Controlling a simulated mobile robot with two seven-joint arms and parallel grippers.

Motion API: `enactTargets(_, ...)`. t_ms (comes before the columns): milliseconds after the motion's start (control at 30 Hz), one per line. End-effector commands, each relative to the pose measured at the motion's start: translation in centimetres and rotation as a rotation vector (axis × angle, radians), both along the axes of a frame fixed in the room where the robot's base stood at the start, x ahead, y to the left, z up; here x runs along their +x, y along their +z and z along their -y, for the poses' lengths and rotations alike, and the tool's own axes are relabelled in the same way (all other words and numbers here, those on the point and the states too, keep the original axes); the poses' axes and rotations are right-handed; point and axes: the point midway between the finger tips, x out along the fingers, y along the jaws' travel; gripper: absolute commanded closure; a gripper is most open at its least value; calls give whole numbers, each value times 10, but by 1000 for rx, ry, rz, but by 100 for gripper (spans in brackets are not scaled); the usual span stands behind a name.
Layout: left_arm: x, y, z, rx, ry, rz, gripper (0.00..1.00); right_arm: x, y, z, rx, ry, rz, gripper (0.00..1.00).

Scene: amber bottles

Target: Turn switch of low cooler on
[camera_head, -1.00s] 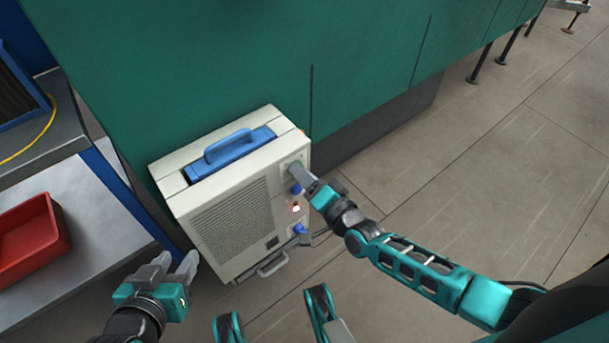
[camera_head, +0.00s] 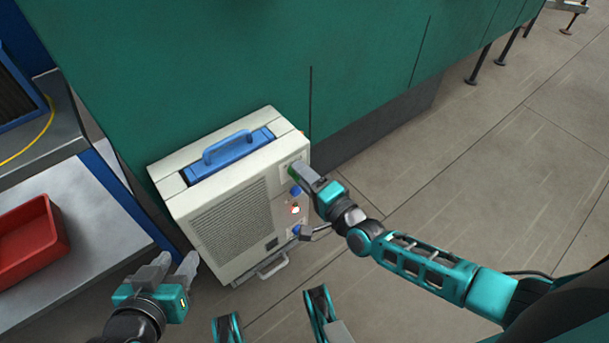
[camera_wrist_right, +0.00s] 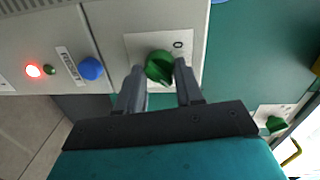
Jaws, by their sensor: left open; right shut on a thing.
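The low cooler (camera_head: 235,210) is a cream box with a blue top handle, standing on the floor against the green wall. Its green switch knob (camera_wrist_right: 158,67) sits on a pale plate marked with a 0 in the right wrist view. My right gripper (camera_wrist_right: 160,80) is shut on this knob, one finger on each side. In the head view my right gripper (camera_head: 303,175) is at the cooler's upper right panel and mostly hides the knob. My left gripper (camera_head: 170,268) is open and empty, left of the cooler's lower front.
A red lamp (camera_wrist_right: 33,71) glows beside a small green one on the panel, near a blue knob (camera_wrist_right: 91,68). A red bin (camera_head: 30,243) lies on the shelf at left. Another green switch (camera_wrist_right: 276,124) shows at right.

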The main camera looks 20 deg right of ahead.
Motion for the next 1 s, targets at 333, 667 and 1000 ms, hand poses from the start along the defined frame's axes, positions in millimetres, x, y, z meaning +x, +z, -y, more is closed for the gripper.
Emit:
enactTargets(333,0,0,0,0,1,1,57,1,1,0,4,-1,1,54)
enactTargets(667,0,0,0,0,1,1,57,0,0,0,1,0,0,38)
enactTargets(1000,1,11,-2,1,4,5,57,-32,4,12,-1,0,-5,38)
